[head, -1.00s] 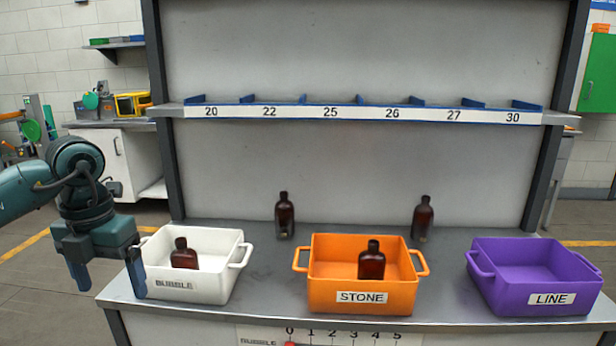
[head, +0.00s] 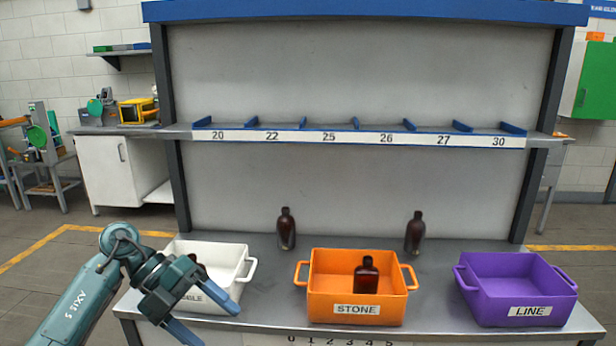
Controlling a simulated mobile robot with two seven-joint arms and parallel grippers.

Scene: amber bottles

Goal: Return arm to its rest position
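My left gripper (head: 212,318) is in front of the white bin at the lower left, pointing down and to the right. Its two blue fingers are spread apart with nothing between them. My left arm (head: 80,308) comes in from the lower left corner. The white bin (head: 232,262) is partly hidden behind the gripper. A small dark part of the amber bottle (head: 200,266) in it shows past the gripper. My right gripper is not in view.
An orange bin (head: 320,312) labelled STONE holds an amber bottle (head: 367,276). A purple bin (head: 495,308) labelled LINE looks empty. Two amber bottles stand behind, one left (head: 286,230) and one right (head: 415,234). An empty numbered shelf (head: 350,138) spans above.

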